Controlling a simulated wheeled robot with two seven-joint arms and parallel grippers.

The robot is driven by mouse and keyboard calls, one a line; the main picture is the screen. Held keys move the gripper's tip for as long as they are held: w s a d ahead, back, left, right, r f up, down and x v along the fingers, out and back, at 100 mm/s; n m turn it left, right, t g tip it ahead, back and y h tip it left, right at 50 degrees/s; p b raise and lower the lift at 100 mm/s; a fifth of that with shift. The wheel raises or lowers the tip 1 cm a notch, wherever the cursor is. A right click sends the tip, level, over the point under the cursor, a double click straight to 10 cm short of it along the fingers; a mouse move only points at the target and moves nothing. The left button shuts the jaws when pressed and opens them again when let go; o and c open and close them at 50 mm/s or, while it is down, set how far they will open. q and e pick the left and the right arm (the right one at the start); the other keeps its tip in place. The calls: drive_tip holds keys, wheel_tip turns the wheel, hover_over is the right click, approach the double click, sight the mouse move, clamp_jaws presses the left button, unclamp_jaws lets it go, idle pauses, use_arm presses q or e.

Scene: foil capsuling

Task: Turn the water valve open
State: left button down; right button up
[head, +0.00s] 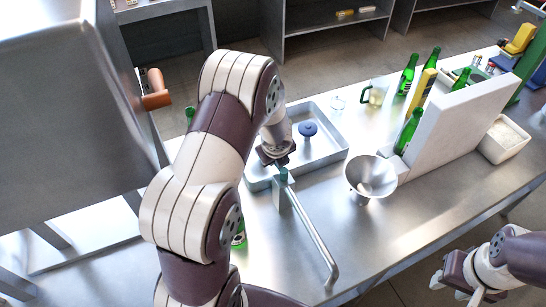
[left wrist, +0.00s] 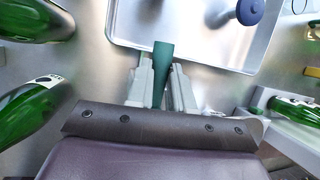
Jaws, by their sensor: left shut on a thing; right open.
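A teal valve handle (head: 283,176) sits at the top of a grey metal post with a long pipe (head: 315,238) that slants toward the table's front edge. My left gripper (head: 280,164) reaches down over it from the left, beside the front rim of the metal tray. In the left wrist view the teal handle (left wrist: 162,68) stands between the two grey fingers (left wrist: 162,92), which are shut on it. The handle's lower part is hidden by the fingers and wrist. My right gripper (head: 454,286) is open and empty at the lower right, off the table's front edge.
A metal tray (head: 335,152) holds a blue round knob (head: 307,129). A metal bowl (head: 371,178) stands right of the pipe. A white upright panel (head: 455,132), green bottles (head: 408,75) and a glass mug (head: 375,92) are farther right.

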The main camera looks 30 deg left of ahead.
use_arm(q)
drive_tip(key=shift+w+d+m, duration=0.1)
drive_tip(key=shift+m, duration=0.2)
idle(0.4)
drive_tip(key=c, duration=1)
unclamp_jaws()
drive_tip(key=shift+r, duration=0.15)
drive_tip(key=p+v, duration=0.4)
drive_tip(key=v, duration=0.8)
drive_tip(key=shift+s+r+p, duration=0.2)
drive_tip(key=shift+s+p, duration=0.05)
drive_tip(key=shift+p, duration=0.15)
